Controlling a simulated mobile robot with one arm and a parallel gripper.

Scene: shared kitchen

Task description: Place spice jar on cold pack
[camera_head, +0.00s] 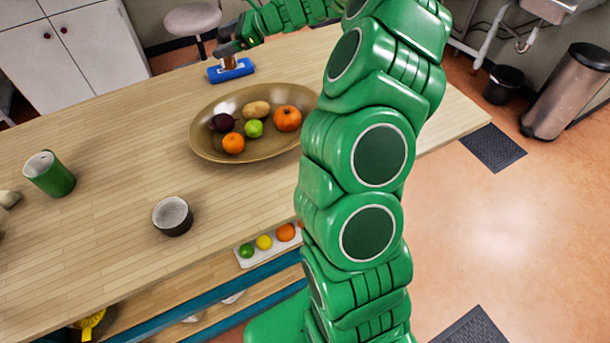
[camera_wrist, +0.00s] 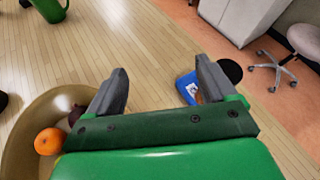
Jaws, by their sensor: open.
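The blue cold pack (camera_head: 243,69) lies flat on the wooden counter at the far side, beyond the bowl. The small brown spice jar (camera_head: 229,63) shows just under my gripper (camera_head: 231,46) and appears to stand on the pack; my fingers hide its top. In the wrist view my gripper (camera_wrist: 162,76) is open, with bare counter between its fingers. The cold pack (camera_wrist: 186,86) shows beside the right finger, which hides part of it. A dark round shape, perhaps the jar's lid (camera_wrist: 232,71), shows just outside that finger.
A wide brown bowl (camera_head: 205,153) of fruit stands on the counter in front of the pack. A green mug (camera_head: 50,176) and a dark cup (camera_head: 172,217) stand to the left. A stool (camera_head: 192,19) is behind the counter. The counter left of the pack is clear.

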